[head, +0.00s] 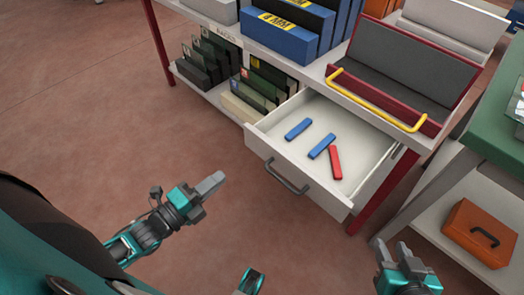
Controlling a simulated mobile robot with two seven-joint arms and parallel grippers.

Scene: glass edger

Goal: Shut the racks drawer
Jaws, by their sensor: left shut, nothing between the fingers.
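The white drawer (262,147) is pulled out from under the bench and stands open, with a dark bar handle (286,177) on its front. Two blue bars (298,129) and a red bar (335,162) lie inside it. My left gripper (212,185) is shut and empty, above the floor to the left of the drawer front, apart from the handle. My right gripper (392,251) is at the lower right, beyond the drawer's front right corner. Its two fingers look apart with nothing between them.
Dark slotted racks (210,55) stand on the lower shelf left of the drawer. A padded red tray with a yellow handle (375,100) sits above the drawer. A green-topped table (490,125) with an orange case (480,233) stands right. Floor before the drawer is clear.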

